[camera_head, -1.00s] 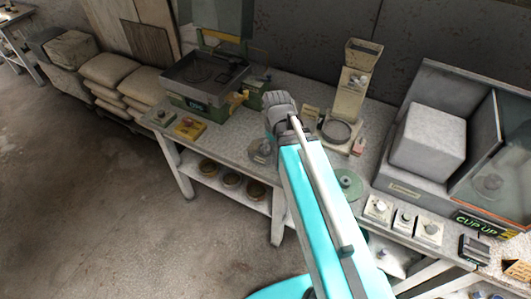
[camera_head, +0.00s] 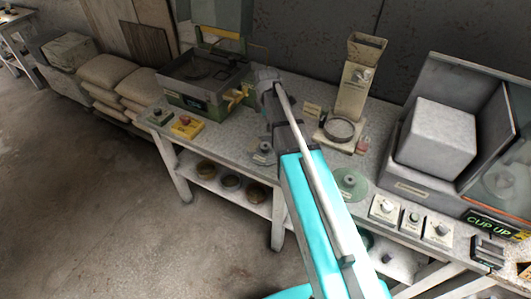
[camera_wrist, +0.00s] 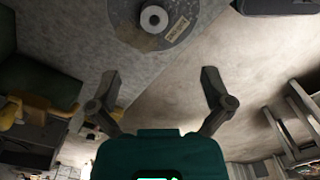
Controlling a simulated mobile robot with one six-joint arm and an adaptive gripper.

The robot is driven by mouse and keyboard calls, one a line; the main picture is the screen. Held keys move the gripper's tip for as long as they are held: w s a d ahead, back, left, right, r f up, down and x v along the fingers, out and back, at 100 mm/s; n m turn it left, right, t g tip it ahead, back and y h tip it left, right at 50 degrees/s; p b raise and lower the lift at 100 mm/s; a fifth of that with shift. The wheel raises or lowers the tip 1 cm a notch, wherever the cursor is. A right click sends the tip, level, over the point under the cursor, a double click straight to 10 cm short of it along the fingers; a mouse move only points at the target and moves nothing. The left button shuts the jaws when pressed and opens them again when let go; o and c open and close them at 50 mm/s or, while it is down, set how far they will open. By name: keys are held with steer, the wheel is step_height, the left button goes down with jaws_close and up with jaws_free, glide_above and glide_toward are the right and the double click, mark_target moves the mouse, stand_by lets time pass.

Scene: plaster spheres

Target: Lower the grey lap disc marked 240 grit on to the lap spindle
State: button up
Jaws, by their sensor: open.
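A grey lap disc (camera_head: 262,158) with a raised knob lies on the bench, just left of my arm in the head view. In the wrist view a grey disc (camera_wrist: 178,32) with a pale round centre and a small label shows at the top edge, partly cut off; its marking is too small to read. My gripper (camera_wrist: 159,75) is open and empty, its fingers apart and clear of the disc. My fingertips are hidden in the head view. The green machine (camera_head: 193,102) with a dark pan stands at the back left; I cannot make out a spindle in it.
A green disc (camera_head: 350,183) lies right of my arm. A stand with a ring (camera_head: 340,129) and a hopper is behind it. A grey block (camera_head: 437,138) sits in an open cabinet at right. Control boxes (camera_head: 387,207) line the front edge. A yellow switch box (camera_head: 187,127) stands front left.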

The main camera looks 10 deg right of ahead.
steer(key=shift+w+f+n, duration=0.2)
steer(key=shift+w+n, duration=0.35)
steer(key=shift+n, duration=0.05)
steer(key=shift+f, duration=0.15)
steer(key=b, duration=0.9)
glide_above(266, 145)
steer(key=f, duration=0.8)
steer(key=shift+s+a+f, duration=0.15)
steer(key=shift+s, duration=0.1)
steer(key=shift+f+b, duration=2.5)
steer(key=shift+f, duration=0.1)
jaws_close()
steer(key=shift+r, duration=0.15)
